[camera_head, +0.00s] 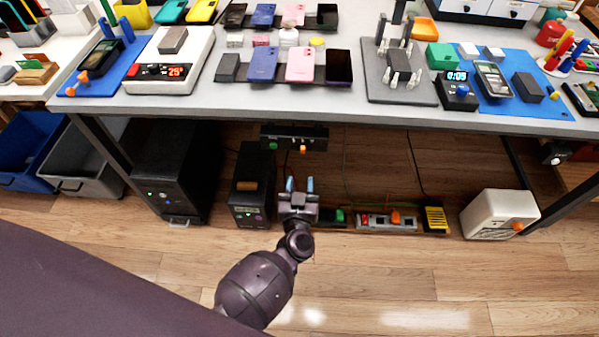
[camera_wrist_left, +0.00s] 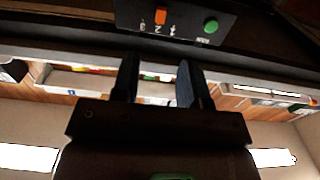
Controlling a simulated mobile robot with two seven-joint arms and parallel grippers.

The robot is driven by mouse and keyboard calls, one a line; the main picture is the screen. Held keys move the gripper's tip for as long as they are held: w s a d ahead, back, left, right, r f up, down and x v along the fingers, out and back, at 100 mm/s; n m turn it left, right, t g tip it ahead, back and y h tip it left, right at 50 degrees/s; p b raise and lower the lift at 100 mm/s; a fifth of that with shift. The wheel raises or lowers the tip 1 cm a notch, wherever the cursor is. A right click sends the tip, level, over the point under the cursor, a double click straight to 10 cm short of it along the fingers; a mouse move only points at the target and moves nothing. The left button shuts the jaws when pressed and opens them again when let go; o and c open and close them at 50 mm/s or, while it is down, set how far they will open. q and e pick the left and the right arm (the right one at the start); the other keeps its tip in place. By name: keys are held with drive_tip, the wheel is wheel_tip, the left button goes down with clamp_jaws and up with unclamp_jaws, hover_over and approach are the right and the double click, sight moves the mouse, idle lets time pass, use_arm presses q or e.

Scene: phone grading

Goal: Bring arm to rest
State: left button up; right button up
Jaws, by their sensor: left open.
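My left gripper (camera_head: 299,186) is low in front of the bench, below the tabletop's front edge in the head view. Its two blue-tipped fingers stand apart with nothing between them. In the left wrist view the open fingers (camera_wrist_left: 158,82) point toward a dark control box (camera_wrist_left: 180,20) with an orange switch (camera_wrist_left: 161,15) and a green button (camera_wrist_left: 211,25). The same control box (camera_head: 294,138) hangs under the table edge, apart from the fingers. My right gripper is in neither view.
The grey tabletop (camera_head: 300,105) holds several phones, a hot plate (camera_head: 168,70) and a timer (camera_head: 457,92). Under it stand a black tower (camera_head: 170,165), a smaller black unit (camera_head: 250,185), a power strip (camera_head: 388,222) and a white box (camera_head: 498,214). The wooden floor in front is clear.

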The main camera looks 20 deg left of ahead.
use_arm(q)
drive_tip(key=shift+s+d, duration=0.1)
drive_tip(key=shift+s, duration=0.25)
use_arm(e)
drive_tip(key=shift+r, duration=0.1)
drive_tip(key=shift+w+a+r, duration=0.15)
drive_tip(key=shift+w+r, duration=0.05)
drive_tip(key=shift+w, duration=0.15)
use_arm(q)
drive_tip(key=d+r+m+h+p, duration=0.2)
drive_tip(key=d+r+m+h, duration=0.15)
drive_tip(key=r+h, duration=0.45)
drive_tip(key=s+a+r+g+y+p, duration=0.1)
drive_tip(key=s+a+g+p, duration=0.1)
drive_tip(key=s+a, duration=0.3)
drive_tip(key=s+a+g+y+p, duration=0.1)
drive_tip(key=s+a, duration=0.4)
drive_tip(key=s, duration=0.8)
drive_tip(key=s+a+r+g+y+p, duration=0.1)
drive_tip(key=s+a+g+p, duration=0.2)
drive_tip(key=s+a, duration=0.3)
drive_tip(key=s+m+p, duration=0.1)
drive_tip(key=s, duration=0.3)
drive_tip(key=shift+r, duration=0.3)
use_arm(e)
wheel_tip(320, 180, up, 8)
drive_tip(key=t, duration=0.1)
